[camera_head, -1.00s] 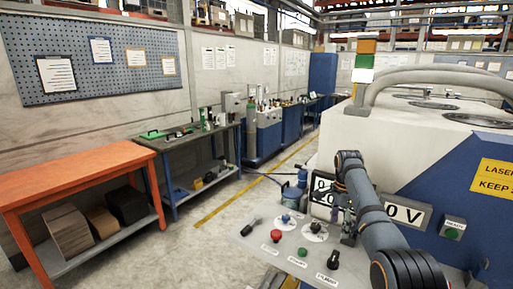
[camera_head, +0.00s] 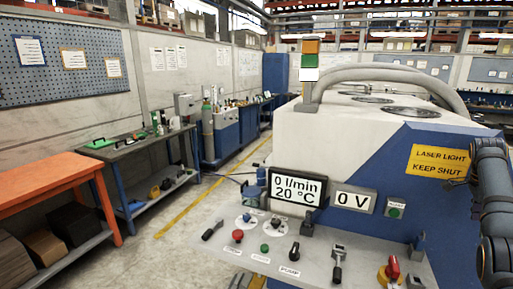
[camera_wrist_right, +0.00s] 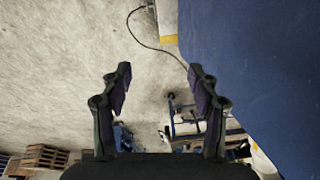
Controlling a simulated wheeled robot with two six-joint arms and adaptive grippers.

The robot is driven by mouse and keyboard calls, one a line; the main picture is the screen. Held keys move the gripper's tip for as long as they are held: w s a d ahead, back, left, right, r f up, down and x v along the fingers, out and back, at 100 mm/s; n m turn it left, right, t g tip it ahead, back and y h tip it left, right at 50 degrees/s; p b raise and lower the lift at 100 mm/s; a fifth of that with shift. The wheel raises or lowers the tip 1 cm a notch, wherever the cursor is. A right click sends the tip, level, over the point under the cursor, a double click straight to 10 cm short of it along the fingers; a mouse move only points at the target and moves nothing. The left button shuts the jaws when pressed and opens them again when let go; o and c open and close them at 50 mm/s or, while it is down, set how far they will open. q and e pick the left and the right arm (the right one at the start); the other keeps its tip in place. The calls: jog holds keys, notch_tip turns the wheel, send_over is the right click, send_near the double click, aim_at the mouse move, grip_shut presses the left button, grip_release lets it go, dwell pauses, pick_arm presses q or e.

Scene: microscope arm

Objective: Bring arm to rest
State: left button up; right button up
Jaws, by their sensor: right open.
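My right arm (camera_head: 490,200) stands at the right edge of the head view, in front of the blue side of the machine; its gripper cannot be made out there. In the right wrist view my right gripper (camera_wrist_right: 158,82) is open, its two dark fingers wide apart with nothing between them. Beyond the fingers are the grey floor and, on the right, a blue panel (camera_wrist_right: 260,60). My left gripper is in neither view.
The white and blue machine (camera_head: 330,150) fills the right. Its sloping control panel (camera_head: 225,255) carries knobs, buttons and levers, with displays (camera_head: 297,188) behind. An orange table (camera_head: 50,175) stands at left. Floor between is clear. Wooden pallets (camera_wrist_right: 40,158) show in the wrist view.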

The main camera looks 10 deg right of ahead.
jog(key=s+d+f+n+h, duration=0.25)
jog(key=d+f+n, duration=0.2)
jog(key=f, duration=0.35)
jog(key=s+d+f+n+h, duration=0.25)
jog(key=d+f+n, duration=0.2)
jog(key=f, duration=0.35)
jog(key=s+d+f+n+h, duration=0.2)
jog(key=s+d+f+n, duration=0.1)
jog(key=f+n, duration=0.4)
jog(key=s+f+n+t, duration=0.4)
jog(key=s+f+n, duration=1)
jog(key=s+f, duration=0.15)
jog(key=s+a+f+m+g+y, duration=0.1)
jog(key=s+a+f+y, duration=0.15)
jog(key=a+f, duration=1)
jog(key=s+a+f+m+y, duration=0.15)
jog(key=s+a+f, duration=0.25)
jog(key=a+f, duration=0.85)
jog(key=s+a+f+y, duration=0.1)
jog(key=a+f+y, duration=0.1)
jog(key=a, duration=1.4)
jog(key=s+a+f+y, duration=0.1)
jog(key=a+f+y, duration=0.1)
jog(key=a, duration=1.4)
jog(key=shift+s+a+f+m+y, duration=0.25)
jog(key=shift+s+f+m+y, duration=0.15)
jog(key=shift+f, duration=0.2)
